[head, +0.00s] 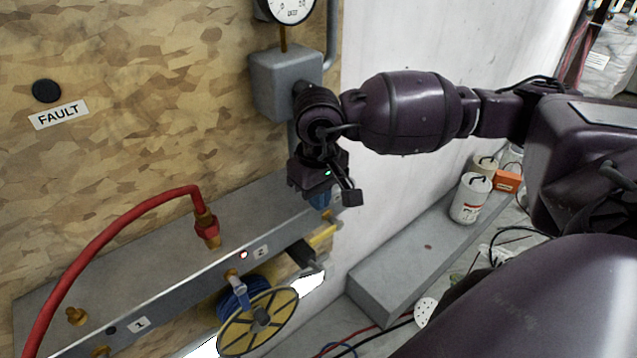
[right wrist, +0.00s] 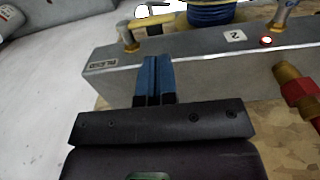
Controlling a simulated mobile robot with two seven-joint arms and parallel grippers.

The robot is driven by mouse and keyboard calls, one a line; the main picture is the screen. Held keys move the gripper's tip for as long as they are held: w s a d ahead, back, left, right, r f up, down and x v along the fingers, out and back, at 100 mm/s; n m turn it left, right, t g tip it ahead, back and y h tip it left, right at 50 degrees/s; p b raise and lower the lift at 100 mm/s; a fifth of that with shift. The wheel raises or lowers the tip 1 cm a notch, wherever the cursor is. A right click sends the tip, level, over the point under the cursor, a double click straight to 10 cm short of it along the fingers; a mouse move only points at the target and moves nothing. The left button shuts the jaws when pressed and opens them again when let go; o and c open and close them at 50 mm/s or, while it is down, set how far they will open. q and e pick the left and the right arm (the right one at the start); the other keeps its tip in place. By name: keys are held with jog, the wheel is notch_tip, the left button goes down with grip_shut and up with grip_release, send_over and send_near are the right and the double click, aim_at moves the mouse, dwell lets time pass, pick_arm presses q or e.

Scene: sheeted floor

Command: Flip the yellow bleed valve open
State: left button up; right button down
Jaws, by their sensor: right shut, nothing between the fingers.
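The yellow bleed valve handle (head: 322,236) sits on the front of the grey manifold near its right end. In the right wrist view the yellow handle (right wrist: 152,20) lies roughly along the manifold's front, its pivot at the left end. My right gripper (head: 322,199) is above and behind the handle, over the manifold's end. Its blue fingertips (right wrist: 154,78) are together with nothing between them. They appear apart from the handle. My left gripper is not in view.
The grey manifold (head: 165,248) carries a red hose (head: 105,230), a lit red lamp (head: 243,254) and brass fittings. A yellow-rimmed wheel (head: 258,322) and a dark block (head: 303,254) stand close to the handle. A grey box (head: 285,82) is above; a grey ledge (head: 415,265) is right.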

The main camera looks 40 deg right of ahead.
aim_at(314, 239)
notch_tip(314, 239, down, 9)
jog(key=shift+r+p, duration=0.15)
jog(key=shift+p, duration=0.3)
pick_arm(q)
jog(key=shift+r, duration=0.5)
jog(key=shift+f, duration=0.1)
pick_arm(e)
jog(key=f+b, duration=0.1)
jog(key=b, duration=0.2)
jog(key=f+b, duration=0.1)
jog(key=b, duration=0.1)
jog(key=shift+a+f+b, duration=0.4)
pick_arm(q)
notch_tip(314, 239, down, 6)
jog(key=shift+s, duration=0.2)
pick_arm(e)
jog(key=shift+r, duration=0.1)
jog(key=shift+r, duration=0.1)
jog(key=shift+a+r, duration=0.15)
jog(key=shift+r, duration=0.1)
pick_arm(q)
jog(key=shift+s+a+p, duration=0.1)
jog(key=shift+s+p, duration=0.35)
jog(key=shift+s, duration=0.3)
pick_arm(e)
jog(key=a+r, duration=0.5)
jog(key=r, duration=0.7)
jog(key=shift+s+a, duration=0.3)
